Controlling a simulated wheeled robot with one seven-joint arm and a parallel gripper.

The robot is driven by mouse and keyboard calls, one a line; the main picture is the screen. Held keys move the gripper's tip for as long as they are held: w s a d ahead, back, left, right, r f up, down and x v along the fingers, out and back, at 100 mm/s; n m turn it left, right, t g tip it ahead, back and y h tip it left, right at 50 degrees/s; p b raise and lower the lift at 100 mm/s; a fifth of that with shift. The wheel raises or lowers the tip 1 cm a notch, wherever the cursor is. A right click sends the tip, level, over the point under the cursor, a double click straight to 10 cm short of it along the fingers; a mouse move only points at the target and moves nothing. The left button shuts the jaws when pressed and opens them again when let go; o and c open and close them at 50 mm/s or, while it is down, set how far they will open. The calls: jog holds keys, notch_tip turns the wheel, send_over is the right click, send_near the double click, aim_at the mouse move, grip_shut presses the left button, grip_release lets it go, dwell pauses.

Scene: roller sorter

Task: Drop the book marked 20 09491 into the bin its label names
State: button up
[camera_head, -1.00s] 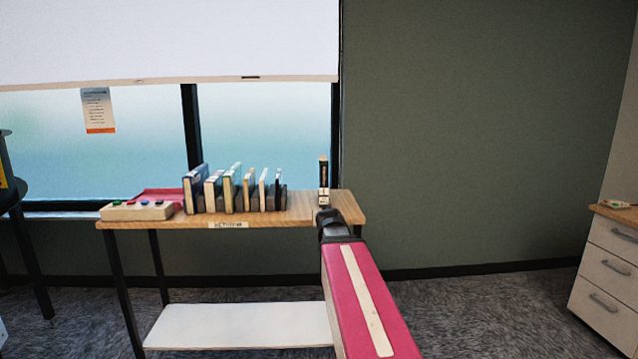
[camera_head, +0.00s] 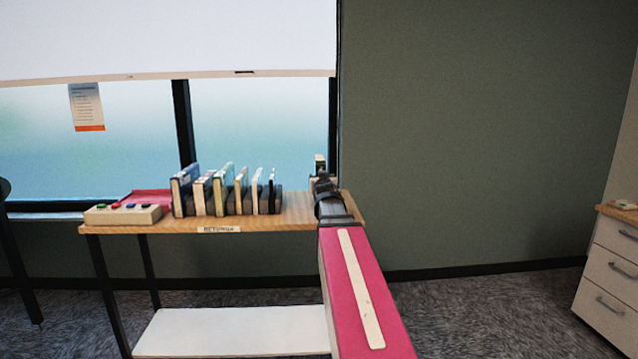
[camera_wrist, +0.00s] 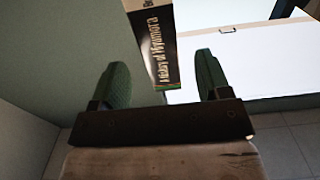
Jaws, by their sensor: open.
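A dark book with a pale spine (camera_head: 320,160) stands upright alone at the right end of the wooden table, its lower part hidden behind my gripper (camera_head: 322,182). I cannot read the number 20 09491 on any book. No bin can be made out.
Several books (camera_head: 222,190) stand in a row on the table (camera_head: 275,217), left of the lone book. A button box (camera_head: 122,214) and a red tray (camera_head: 150,198) sit at the left end. A white lower shelf (camera_head: 235,328) is below; drawers (camera_head: 608,270) stand far right.

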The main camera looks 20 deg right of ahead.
jog(key=x, duration=0.7)
jog(key=c, duration=1.2)
grip_shut()
jog(key=shift+r, duration=0.1)
